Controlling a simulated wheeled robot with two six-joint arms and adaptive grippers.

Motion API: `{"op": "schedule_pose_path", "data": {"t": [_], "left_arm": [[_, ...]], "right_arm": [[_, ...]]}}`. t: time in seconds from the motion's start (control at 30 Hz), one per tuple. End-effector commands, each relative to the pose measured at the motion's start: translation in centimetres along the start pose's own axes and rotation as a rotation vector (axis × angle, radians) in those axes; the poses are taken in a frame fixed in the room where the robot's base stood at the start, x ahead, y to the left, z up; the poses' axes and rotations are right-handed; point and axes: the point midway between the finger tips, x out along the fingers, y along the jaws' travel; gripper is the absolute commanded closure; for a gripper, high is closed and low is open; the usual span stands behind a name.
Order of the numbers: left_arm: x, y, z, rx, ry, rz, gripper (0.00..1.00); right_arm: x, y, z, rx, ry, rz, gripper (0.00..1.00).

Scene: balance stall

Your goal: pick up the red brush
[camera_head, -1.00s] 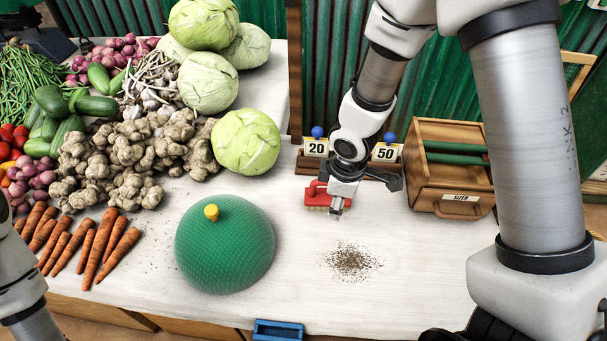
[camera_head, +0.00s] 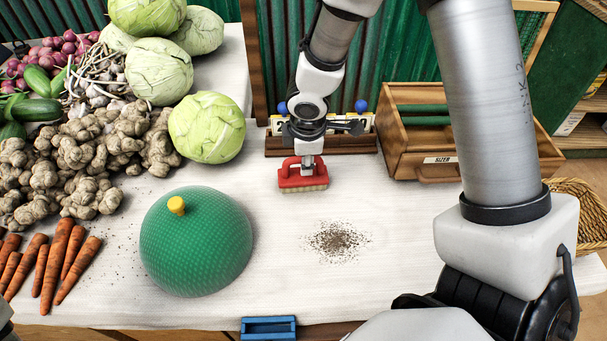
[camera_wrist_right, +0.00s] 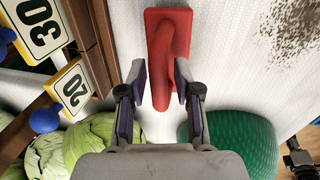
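The red brush (camera_head: 302,178) has a red back and handle and pale bristles. It is on the white table (camera_head: 400,270), in front of the price-card rack. My right gripper (camera_head: 308,163) is directly above it, pointing down. In the right wrist view its two fingers (camera_wrist_right: 160,85) are apart, one on each side of the brush's handle (camera_wrist_right: 168,60). The right finger looks very close to the handle; contact cannot be told.
A dark crumb pile (camera_head: 337,241) lies right of a green dome (camera_head: 196,242) with a yellow knob. A cabbage (camera_head: 207,128), ginger and carrots fill the left. Behind are the card rack (camera_head: 345,146) and a wooden box (camera_head: 460,150). A blue tray (camera_head: 268,328) is at the front edge.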

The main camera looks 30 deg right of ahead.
Motion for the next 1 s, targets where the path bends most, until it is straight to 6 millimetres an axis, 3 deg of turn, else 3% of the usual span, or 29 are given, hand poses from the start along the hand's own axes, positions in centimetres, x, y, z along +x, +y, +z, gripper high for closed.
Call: {"op": "schedule_pose_path", "data": {"t": [0.07,0.43,0.8,1.0], "left_arm": [[0.0,0.0,0.0,0.000,0.000,0.000,0.60],[-0.3,0.0,0.0,0.000,0.000,0.000,0.60],[-5.4,0.0,0.0,0.000,0.000,0.000,0.60],[-5.8,0.0,0.0,0.000,0.000,0.000,0.60]], "right_arm": [[0.0,0.0,0.0,0.000,0.000,0.000,1.00],[-0.4,0.1,0.0,0.001,0.000,0.000,1.00],[-8.5,1.7,0.0,0.002,0.001,0.001,1.00],[-9.9,1.9,0.0,0.002,0.000,-0.001,1.00]]}}
